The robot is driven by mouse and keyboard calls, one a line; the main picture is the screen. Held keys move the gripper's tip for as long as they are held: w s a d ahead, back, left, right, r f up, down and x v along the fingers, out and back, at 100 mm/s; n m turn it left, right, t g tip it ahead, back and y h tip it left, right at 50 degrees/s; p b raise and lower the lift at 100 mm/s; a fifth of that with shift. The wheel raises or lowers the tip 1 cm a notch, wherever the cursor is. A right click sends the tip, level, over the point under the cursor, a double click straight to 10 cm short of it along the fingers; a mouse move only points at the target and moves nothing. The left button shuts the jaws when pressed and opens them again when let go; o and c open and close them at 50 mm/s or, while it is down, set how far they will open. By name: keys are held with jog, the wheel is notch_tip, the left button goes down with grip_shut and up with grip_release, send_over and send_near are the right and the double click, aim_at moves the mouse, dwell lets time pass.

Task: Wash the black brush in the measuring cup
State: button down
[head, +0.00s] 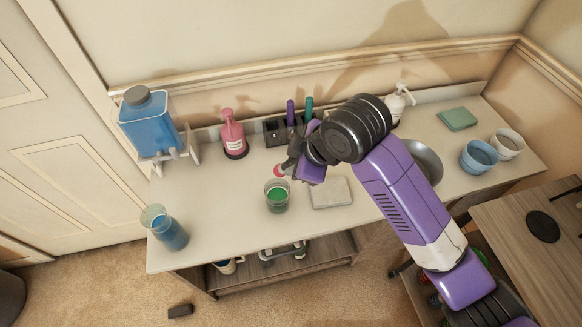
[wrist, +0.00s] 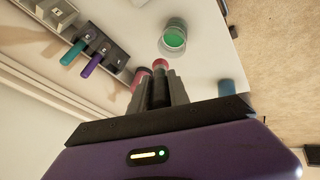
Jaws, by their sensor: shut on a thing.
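My gripper (head: 289,167) is shut on the black brush, whose dark handle (wrist: 159,88) lies between the fingers in the wrist view. Its round red-pink tip (wrist: 160,64) sticks out past the fingers; the tip also shows in the head view (head: 278,170). A clear cup with green liquid (head: 277,196) stands upright on the counter just in front of the tip; it also shows in the wrist view (wrist: 174,39). The tip looks apart from this cup. A clear vessel with blue liquid (head: 168,229) stands at the counter's left end. I cannot tell which is the measuring cup.
A black holder (head: 275,131) with purple and teal handles stands behind my gripper, beside a pink pump bottle (head: 233,135). A blue dispenser (head: 146,122) is at the back left. A grey slab (head: 331,192) lies right of the green cup. The counter's left middle is clear.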

jog(key=shift+s+a+r+n+y, duration=0.15)
jog(key=shift+s+a+n+y, duration=0.15)
jog(key=shift+a, duration=0.25)
notch_tip(320, 180, down, 11)
jog(key=b, duration=0.8)
jog(key=shift+f+b, duration=0.2)
jog(key=shift+b, duration=0.1)
jog(key=shift+w, duration=0.1)
jog(key=shift+w, duration=0.1)
